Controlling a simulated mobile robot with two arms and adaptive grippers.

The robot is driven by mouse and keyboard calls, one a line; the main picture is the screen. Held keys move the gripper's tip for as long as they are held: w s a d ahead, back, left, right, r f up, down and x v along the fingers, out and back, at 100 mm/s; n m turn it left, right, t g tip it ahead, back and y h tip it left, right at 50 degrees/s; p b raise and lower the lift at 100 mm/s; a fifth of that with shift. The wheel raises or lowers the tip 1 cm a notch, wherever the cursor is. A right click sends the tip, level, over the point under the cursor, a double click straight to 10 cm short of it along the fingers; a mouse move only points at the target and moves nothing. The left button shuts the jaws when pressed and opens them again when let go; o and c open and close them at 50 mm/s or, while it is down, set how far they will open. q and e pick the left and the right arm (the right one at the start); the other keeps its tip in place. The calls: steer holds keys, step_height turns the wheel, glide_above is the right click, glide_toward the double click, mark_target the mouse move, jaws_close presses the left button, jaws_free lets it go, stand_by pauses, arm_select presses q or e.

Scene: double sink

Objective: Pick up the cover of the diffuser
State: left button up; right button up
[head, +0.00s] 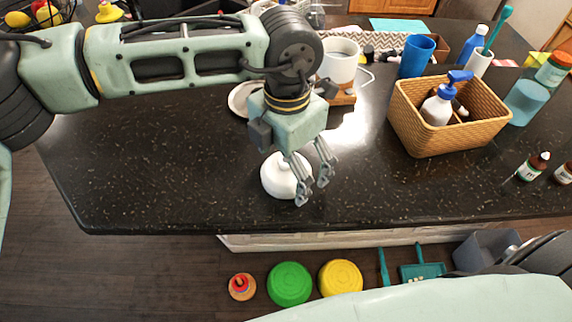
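A white rounded piece (279,178), which looks like the diffuser cover, sits on the black speckled counter near its front edge. My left gripper (312,194) comes down from above, its fingers apart, over the right side of this piece. The fingers hide part of it. I cannot tell whether they touch it. A white cup-like body with a wooden lower part (341,60) stands behind my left wrist, partly hidden; I cannot tell if it belongs to the diffuser. My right gripper is not in view.
A wicker basket (415,138) with a blue-topped pump bottle stands to the right. A blue cup (416,56) is behind it. A white dish (239,98) lies behind my wrist. The counter's left part is clear.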

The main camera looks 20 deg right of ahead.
arm_select(q)
steer(key=c, duration=1.2)
steer(key=shift+c, duration=0.2)
steer(key=shift+r, duration=0.15)
